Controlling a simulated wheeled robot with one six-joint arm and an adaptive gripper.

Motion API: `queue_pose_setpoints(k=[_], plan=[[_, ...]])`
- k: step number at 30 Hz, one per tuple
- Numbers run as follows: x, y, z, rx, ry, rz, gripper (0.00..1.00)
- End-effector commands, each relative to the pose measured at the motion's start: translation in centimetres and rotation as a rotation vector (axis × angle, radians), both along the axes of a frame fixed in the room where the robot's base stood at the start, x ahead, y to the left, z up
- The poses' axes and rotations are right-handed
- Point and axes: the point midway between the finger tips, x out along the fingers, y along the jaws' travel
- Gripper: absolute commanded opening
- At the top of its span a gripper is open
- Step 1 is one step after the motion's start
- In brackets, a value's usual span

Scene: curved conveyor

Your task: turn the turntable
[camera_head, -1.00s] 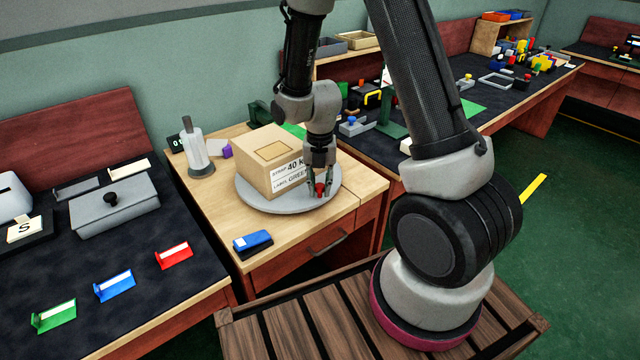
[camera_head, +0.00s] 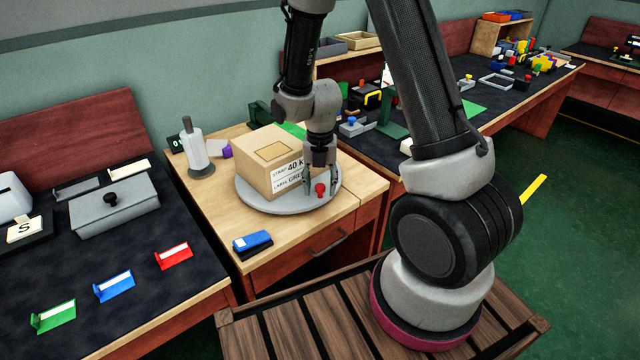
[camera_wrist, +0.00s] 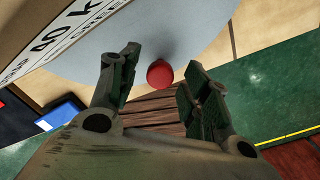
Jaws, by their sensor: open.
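The round grey turntable (camera_head: 262,205) lies on the wooden bench, with a cardboard box (camera_head: 268,158) standing on it. A red knob (camera_head: 320,189) sits near the turntable's front right rim. My gripper (camera_head: 320,184) points down over that rim, with its fingers apart. In the wrist view the red knob (camera_wrist: 160,74) shows between and just beyond the fingertips of my gripper (camera_wrist: 160,82). The fingers do not appear to touch it. The box (camera_wrist: 45,38) fills the upper left there, above the pale turntable (camera_wrist: 165,30). Part of the box's printed label is hidden by my gripper.
A blue stapler-like object (camera_head: 252,242) lies near the bench's front edge. A green stand (camera_head: 391,117) is behind on the right.

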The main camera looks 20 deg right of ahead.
Motion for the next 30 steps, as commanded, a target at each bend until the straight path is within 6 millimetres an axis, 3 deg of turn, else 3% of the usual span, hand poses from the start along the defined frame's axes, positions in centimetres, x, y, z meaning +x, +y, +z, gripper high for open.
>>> queue_pose_setpoints(k=[16,21,30], plan=[[0.1,0.0,10.3,0.001,-0.005,0.0,0.47],[0.1,0.0,11.6,0.001,-0.003,0.0,0.47],[0.0,0.0,11.7,0.0,-0.001,0.0,0.47]])
